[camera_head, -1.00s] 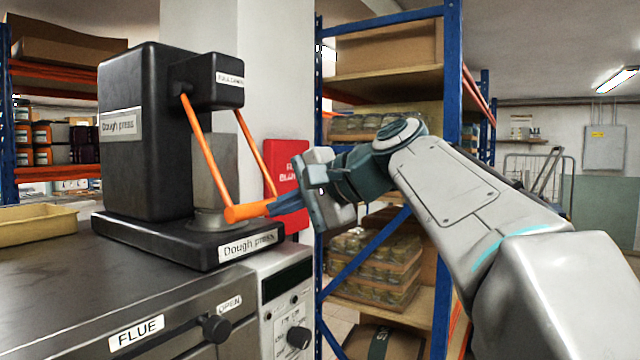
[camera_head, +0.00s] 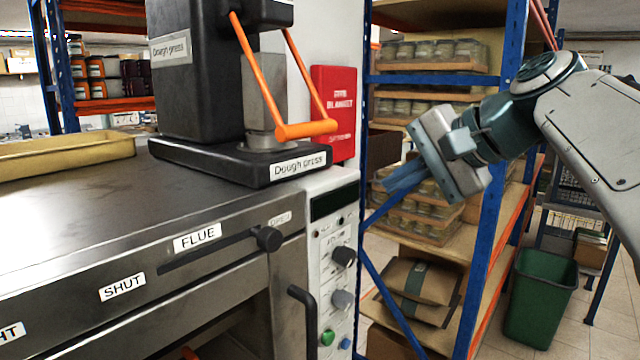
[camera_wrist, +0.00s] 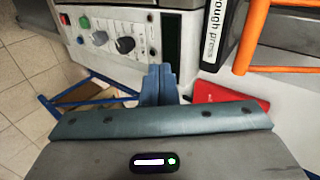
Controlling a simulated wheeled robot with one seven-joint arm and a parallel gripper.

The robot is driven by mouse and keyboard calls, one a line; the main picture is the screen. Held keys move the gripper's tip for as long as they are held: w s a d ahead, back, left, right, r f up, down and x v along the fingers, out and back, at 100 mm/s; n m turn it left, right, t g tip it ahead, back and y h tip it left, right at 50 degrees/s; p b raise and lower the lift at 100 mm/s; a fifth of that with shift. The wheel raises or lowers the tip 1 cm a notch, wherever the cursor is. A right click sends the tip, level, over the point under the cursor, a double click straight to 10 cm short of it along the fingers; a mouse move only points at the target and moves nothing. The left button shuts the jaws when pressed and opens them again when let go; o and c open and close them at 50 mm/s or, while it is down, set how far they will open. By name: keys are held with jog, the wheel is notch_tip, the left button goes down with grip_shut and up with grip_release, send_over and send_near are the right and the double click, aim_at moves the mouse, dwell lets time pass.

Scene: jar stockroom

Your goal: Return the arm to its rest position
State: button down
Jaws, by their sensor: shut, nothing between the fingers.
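My gripper (camera_head: 404,182) is shut and empty. In the head view it is in the air to the right of the dough press, in front of the blue shelf rack. The black dough press (camera_head: 196,85) stands on the oven top, with its orange handle (camera_head: 306,129) lowered at the front. The fingers are clear of the handle. In the wrist view the closed blue fingers (camera_wrist: 159,84) point toward the oven's control panel (camera_wrist: 120,36), and part of the orange handle (camera_wrist: 252,36) shows at upper right.
A red fire blanket box (camera_head: 334,110) hangs on the white wall beside the press. The blue rack (camera_head: 505,110) holds jars close behind my gripper. A yellow tray (camera_head: 65,153) lies on the oven top. A green bin (camera_head: 541,298) stands on the floor at right.

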jog(key=s+f+n+g+h, duration=0.1)
jog(key=s+f, duration=0.3)
jog(key=f, duration=0.7)
jog(key=s+d+f+n+g+h, duration=0.1)
jog(key=s+f+n+h, duration=0.3)
jog(key=f, duration=0.7)
jog(key=s+f+n+g+h, duration=0.2)
jog(key=s+f, duration=0.3)
jog(key=f, duration=0.6)
jog(key=shift+s+d+f+n+g+h, duration=0.3)
jog(key=shift+s+d+f+n+g, duration=0.1)
jog(key=shift+n, duration=0.3)
jog(key=shift+r, duration=0.1)
